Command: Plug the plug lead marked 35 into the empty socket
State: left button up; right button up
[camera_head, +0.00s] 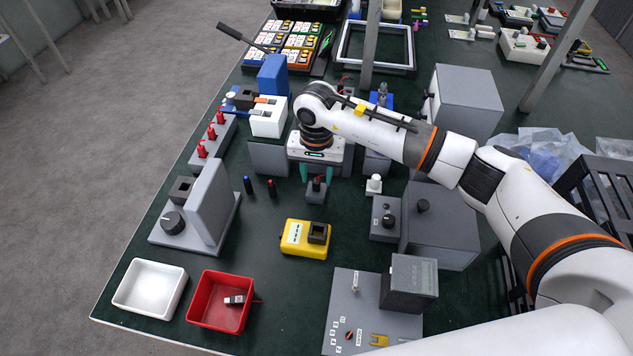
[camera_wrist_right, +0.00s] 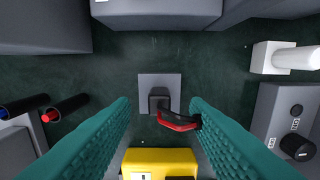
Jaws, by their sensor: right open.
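My right gripper (camera_head: 317,172) is open, its teal fingers pointing down over a small grey block (camera_head: 315,197) on the green table. In the right wrist view the fingers (camera_wrist_right: 161,125) stand on either side of a black plug (camera_wrist_right: 158,98) with a red lead, seated on the grey block (camera_wrist_right: 146,82); I cannot tell whether they touch it. No 35 mark is readable. A yellow box (camera_head: 294,246) with a black square socket-like part (camera_head: 318,233) stands nearer the front; whether that is empty is unclear. My left gripper is not in view.
A white tray (camera_head: 150,262) and a red tray (camera_head: 210,316) with a small black-and-white piece (camera_head: 234,300) are at the front left. A grey upright panel (camera_head: 209,202) stands left, and grey boxes (camera_head: 440,238) right. Two small posts (camera_head: 248,185) stand left of the gripper.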

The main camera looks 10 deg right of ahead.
aim_at(316, 187)
jog(key=shift+w+f, duration=0.1)
jog(key=shift+f, duration=1.15)
grip_shut()
jog(key=shift+r, duration=0.15)
